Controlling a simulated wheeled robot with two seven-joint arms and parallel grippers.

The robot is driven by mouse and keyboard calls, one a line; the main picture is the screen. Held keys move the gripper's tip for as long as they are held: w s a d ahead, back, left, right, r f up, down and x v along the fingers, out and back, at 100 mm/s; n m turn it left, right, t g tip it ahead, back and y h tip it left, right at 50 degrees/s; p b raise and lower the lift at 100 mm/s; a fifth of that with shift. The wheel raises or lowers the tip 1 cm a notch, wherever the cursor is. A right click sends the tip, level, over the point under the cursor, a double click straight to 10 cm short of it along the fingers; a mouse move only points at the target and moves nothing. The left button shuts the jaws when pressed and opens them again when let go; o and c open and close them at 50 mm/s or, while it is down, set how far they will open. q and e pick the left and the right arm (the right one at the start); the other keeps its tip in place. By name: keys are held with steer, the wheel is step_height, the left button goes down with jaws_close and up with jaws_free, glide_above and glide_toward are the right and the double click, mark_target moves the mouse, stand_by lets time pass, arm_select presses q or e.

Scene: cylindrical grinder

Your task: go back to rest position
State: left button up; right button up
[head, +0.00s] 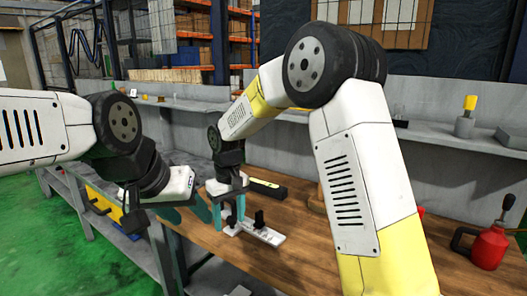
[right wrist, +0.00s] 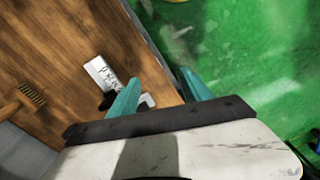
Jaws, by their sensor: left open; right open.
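My left gripper (head: 186,212) is at the table's left edge in the head view, its teal fingers apart with nothing seen between them. My right gripper (head: 229,210) hangs above the wooden table (head: 330,262), just right of the left one. A flat light metal part (head: 262,234) with a black knob lies on the table by the right gripper. It also shows in the right wrist view (right wrist: 101,72), left of the fingers.
A black case with a yellow end (head: 266,189) lies behind on the table. A red oil can (head: 489,246) stands at the right. A brush (right wrist: 30,95) lies on the table in the wrist view. Green floor (head: 60,240) is clear at the left.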

steer(key=s+d+r+m+t+y, duration=0.1)
steer(key=s+d+r+m, duration=0.15)
steer(key=d+r, duration=0.55)
steer(key=s+d+r+m+t, duration=0.2)
steer(key=s+d+r, duration=0.1)
steer(key=s+d, duration=0.5)
steer(key=s+d+r+m+t, duration=0.2)
steer(key=s+d+r+t, duration=0.1)
steer(key=s+d, duration=0.5)
steer(key=shift+s+r+y, duration=0.4)
steer(key=shift+s+r, duration=0.05)
steer(key=shift+s, duration=0.25)
